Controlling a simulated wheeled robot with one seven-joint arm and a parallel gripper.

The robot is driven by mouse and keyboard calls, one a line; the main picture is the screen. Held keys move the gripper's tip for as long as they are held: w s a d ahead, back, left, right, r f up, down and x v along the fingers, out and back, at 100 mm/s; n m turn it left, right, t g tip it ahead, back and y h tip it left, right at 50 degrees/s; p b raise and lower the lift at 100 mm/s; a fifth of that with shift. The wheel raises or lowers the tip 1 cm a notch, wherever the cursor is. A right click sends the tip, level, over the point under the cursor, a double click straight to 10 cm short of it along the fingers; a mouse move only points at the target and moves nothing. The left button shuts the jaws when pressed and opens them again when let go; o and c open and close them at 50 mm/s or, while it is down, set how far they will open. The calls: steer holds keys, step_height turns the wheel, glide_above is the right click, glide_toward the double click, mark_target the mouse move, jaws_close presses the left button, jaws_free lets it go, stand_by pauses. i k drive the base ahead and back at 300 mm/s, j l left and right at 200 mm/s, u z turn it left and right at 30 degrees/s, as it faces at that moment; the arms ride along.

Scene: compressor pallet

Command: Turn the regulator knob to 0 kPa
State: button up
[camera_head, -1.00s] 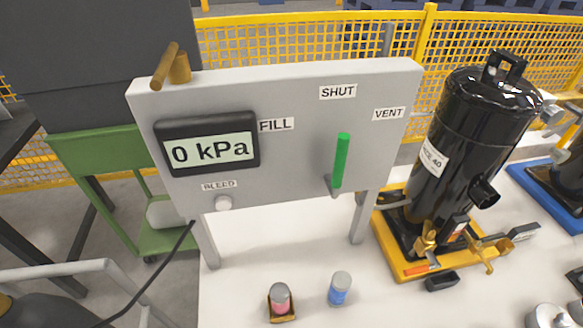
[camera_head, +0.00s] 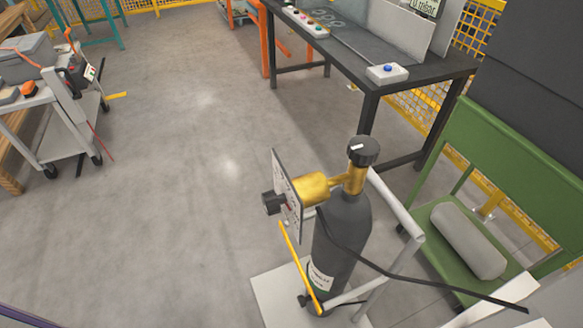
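The regulator (camera_head: 312,188) is a brass body on top of a dark gas cylinder (camera_head: 340,238) near the middle of the view. A black knob (camera_head: 272,203) sticks out on its left, in front of a gauge plate (camera_head: 288,195) seen nearly edge-on, so its reading cannot be made out. A black round valve handwheel (camera_head: 363,150) with a white mark sits on top of the cylinder. My gripper is not in view.
The cylinder stands on a trolley with a pale rail (camera_head: 396,205) and a yellow bar (camera_head: 297,262). A black hose (camera_head: 430,283) runs right. A black bench (camera_head: 375,75) stands behind, a green cart (camera_head: 500,150) right, a grey cart (camera_head: 55,120) far left. Floor on the left is clear.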

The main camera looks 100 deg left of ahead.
mark_target(271, 202)
steer(key=j+u, duration=0.1)
steer(key=u, duration=0.3)
steer(key=j+u, duration=0.15)
steer(key=u, duration=0.3)
steer(key=j+u, duration=0.1)
steer(key=u, duration=0.3)
steer(key=j+u, duration=0.15)
steer(key=u, duration=0.3)
steer(key=k+j, duration=0.05)
